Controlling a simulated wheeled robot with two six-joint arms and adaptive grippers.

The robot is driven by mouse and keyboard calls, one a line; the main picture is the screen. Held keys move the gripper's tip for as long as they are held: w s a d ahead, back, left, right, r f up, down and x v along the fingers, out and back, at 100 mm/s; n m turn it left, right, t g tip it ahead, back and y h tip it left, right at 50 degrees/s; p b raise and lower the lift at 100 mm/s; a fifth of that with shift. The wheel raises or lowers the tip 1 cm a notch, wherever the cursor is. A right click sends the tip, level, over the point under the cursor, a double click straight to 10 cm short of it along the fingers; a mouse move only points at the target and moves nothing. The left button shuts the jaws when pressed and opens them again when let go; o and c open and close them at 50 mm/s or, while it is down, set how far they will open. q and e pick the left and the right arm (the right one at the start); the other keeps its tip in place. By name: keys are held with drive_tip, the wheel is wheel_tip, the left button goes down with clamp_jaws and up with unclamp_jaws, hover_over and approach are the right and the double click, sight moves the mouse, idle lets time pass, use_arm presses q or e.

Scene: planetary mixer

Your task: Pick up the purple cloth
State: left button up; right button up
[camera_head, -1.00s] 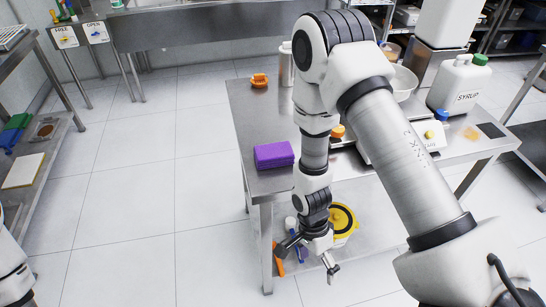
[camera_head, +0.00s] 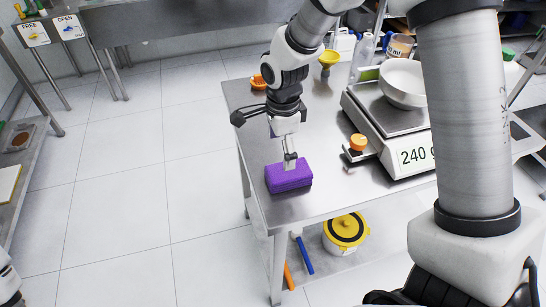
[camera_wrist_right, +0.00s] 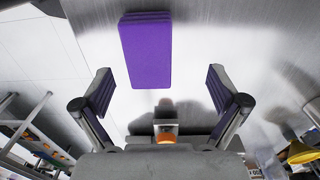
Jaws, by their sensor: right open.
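The purple cloth (camera_head: 289,180) is a folded, stacked block lying on the left front corner of the steel table (camera_head: 315,198). In the right wrist view the cloth (camera_wrist_right: 147,52) lies beyond the fingertips, roughly in line with the gap between them. My right gripper (camera_head: 264,139) is open and empty above the table, just behind the cloth, with one finger close to the cloth's back edge in the picture. In the right wrist view both fingers of the gripper (camera_wrist_right: 160,90) stand wide apart. My left gripper is out of view; only a bit of my left arm shows at lower left.
A scale (camera_head: 405,150) with a white bowl (camera_head: 403,82) stands right of the cloth. An orange-capped item (camera_head: 358,143) is beside it. An orange object (camera_head: 258,82) and a yellow funnel (camera_head: 329,59) are further back. A yellow-lidded bucket (camera_head: 346,230) sits on the lower shelf.

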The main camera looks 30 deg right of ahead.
sight(287, 172)
drive_tip(key=shift+s+d+f+p, duration=0.25)
drive_tip(key=shift+s+f+p, duration=0.15)
drive_tip(key=shift+s+f, duration=0.85)
drive_tip(key=f, duration=0.4)
drive_tip(key=shift+w+f+p, duration=0.2)
drive_tip(key=shift+w+p, duration=0.15)
drive_tip(key=shift+w, duration=0.05)
drive_tip(key=shift+w+f, duration=0.1)
drive_tip(key=shift+f, duration=0.05)
drive_tip(key=shift+s, duration=0.25)
drive_tip(key=shift+c, duration=1.3)
drive_tip(key=shift+s+r, duration=0.1)
drive_tip(key=shift+r, duration=0.1)
drive_tip(key=c, duration=0.6)
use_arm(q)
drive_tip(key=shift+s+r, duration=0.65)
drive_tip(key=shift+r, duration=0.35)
use_arm(e)
drive_tip(key=c, duration=0.4)
